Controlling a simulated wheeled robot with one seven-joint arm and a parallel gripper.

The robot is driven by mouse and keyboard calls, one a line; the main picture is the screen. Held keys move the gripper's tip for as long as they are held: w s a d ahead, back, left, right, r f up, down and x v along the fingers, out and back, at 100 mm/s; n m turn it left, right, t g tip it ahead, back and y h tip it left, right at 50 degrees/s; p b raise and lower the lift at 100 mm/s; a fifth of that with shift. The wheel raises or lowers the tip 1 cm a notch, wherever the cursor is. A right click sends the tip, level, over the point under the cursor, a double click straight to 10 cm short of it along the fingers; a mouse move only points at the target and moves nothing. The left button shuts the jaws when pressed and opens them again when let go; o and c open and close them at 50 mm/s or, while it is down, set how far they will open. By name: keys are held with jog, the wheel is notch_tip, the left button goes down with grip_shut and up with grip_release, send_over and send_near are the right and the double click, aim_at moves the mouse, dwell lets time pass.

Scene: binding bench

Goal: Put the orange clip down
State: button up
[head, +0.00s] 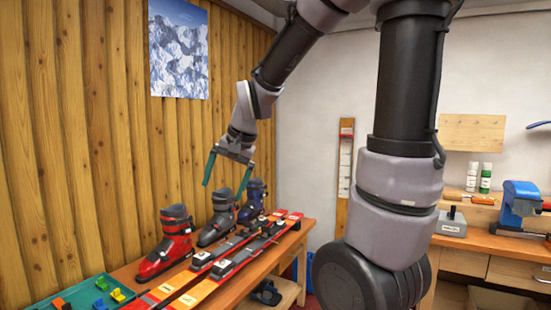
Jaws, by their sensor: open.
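My gripper (223,190) is open, with its two green fingers apart and pointing down. It is above the bench, over the area of the ski boots, and nothing shows between its fingers. An orange clip (58,303) lies in a green tray (37,309) at the bottom left, well away from my gripper. The picture's lower edge cuts off part of the tray. Blue, yellow and green clips lie in it too.
A red boot (172,245), a grey boot (218,222) and a blue boot (254,200) stand along the wooden wall. Red skis (222,266) with bindings lie in front of them on the wooden bench (128,273). A blue vise (518,202) is on another bench at right.

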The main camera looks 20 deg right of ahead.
jog(key=s+d+r+t, duration=0.1)
jog(key=s+d+r, duration=0.3)
jog(key=s, duration=0.2)
jog(key=s+d+r+n+t, duration=0.1)
jog(key=s+d+r, duration=0.3)
jog(key=s, duration=0.3)
jog(key=shift+s+d+r+t+h, duration=0.2)
jog(key=shift+t+h, duration=0.1)
jog(key=shift+h, duration=0.1)
